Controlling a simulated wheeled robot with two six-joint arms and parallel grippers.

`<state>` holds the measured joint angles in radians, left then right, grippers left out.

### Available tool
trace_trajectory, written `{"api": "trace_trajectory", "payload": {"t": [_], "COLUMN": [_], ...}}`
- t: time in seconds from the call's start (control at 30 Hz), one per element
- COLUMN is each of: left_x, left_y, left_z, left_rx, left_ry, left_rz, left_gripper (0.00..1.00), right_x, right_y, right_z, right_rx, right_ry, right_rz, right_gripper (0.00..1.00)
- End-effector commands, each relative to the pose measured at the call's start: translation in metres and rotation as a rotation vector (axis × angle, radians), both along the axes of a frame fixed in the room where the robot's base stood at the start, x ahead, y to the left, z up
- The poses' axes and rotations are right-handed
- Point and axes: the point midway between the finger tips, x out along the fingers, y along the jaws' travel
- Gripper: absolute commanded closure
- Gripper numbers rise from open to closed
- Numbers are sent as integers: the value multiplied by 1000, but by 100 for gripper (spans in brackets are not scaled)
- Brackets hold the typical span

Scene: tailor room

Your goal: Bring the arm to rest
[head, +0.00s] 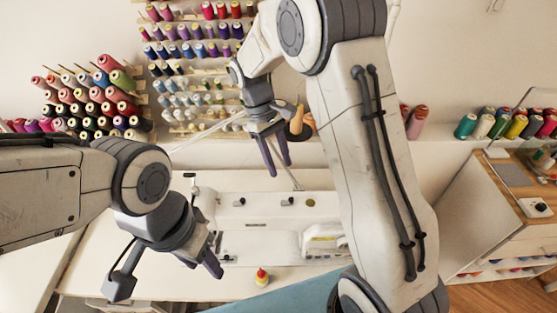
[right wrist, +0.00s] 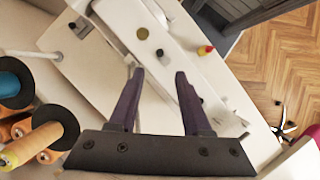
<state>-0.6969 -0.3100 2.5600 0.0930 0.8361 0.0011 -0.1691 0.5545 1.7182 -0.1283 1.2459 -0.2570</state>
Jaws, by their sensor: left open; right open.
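My right gripper (head: 277,157) hangs at the upper middle of the head view, above the back of the white table and near the thread rack. Its two dark purple fingers are apart with nothing between them, which also shows in the right wrist view (right wrist: 158,75). My left gripper (head: 202,268) is at the lower left in the head view, above the table, its fingers angled down to the right. It is open and I see nothing held in it. My right arm covers part of the table and the sewing machine.
A white sewing machine (head: 262,207) lies between and beyond the grippers. Thread racks (head: 92,102) line the wall. Large spools (right wrist: 50,130) are close beside the right gripper. A wooden cabinet (head: 500,215) stands at right.

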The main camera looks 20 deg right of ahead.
Motion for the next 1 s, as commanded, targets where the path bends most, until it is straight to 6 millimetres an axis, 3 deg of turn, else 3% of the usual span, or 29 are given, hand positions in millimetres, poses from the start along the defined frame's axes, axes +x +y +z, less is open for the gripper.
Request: {"api": "trace_trajectory", "payload": {"t": [0.17,0.67,0.83,1.0], "left_x": [0,0,0,0], "left_y": [0,0,0,0], "left_z": [-2,-1,-1,-2], "left_rx": [0,0,0,0], "left_ry": [0,0,0,0], "left_rz": [0,0,0,0], "left_gripper": [52,52,52,52], "right_x": [3,0,-30,-102], "right_y": [2,5,38,83], "right_z": [9,11,31,54], "right_rx": [0,3,37,120], "right_ry": [-1,-6,-74,-192], "right_rz": [0,3,38,89], "right_gripper": [52,52,52,52]}}
